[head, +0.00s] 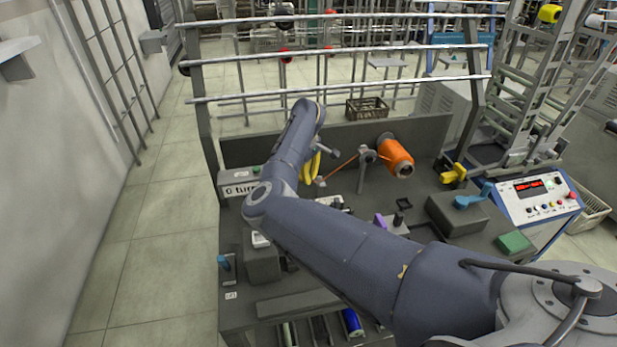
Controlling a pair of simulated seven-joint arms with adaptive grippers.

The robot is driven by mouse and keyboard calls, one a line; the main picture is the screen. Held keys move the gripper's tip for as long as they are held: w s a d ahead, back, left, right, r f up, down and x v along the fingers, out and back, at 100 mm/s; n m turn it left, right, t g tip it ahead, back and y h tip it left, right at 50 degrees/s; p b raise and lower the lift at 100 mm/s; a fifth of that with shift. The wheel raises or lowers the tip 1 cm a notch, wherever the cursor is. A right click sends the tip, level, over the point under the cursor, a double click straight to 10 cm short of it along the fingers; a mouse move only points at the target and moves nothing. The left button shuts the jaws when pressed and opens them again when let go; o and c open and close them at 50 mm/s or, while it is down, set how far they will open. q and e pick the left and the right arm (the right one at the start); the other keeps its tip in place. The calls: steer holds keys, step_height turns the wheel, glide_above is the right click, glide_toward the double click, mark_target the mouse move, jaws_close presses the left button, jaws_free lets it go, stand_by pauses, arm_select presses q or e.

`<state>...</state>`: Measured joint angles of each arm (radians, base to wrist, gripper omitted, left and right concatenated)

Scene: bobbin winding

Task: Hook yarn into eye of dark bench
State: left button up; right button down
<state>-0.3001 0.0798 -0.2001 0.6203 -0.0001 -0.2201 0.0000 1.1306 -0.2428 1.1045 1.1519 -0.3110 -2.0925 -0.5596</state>
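An orange yarn package (396,158) sits at the back of the dark bench (345,133). Orange yarn (343,168) runs left from it past a grey post with a disc (367,160) to a small grey piece beside my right gripper. My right arm crosses the bench from the lower right and bends up. My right gripper (314,178) is partly hidden by its forearm; yellow curved parts, apparently its fingers, point down near the yarn's left end. I cannot tell whether it holds the yarn. The eye cannot be made out for certain. My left gripper is out of view.
A control panel with red digits (533,187) stands at the right. A dark block with a blue handle (458,212), a green block (514,242) and a yellow clamp-like part (454,173) occupy the bench's right side. Metal rails (340,91) cross behind the bench.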

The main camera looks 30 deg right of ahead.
steer(key=shift+r, duration=0.2)
steer(key=shift+w+a+r, duration=0.1)
steer(key=shift+a+r, duration=0.15)
steer(key=shift+r, duration=0.85)
steer(key=shift+a+r, duration=0.25)
steer(key=shift+r, duration=0.8)
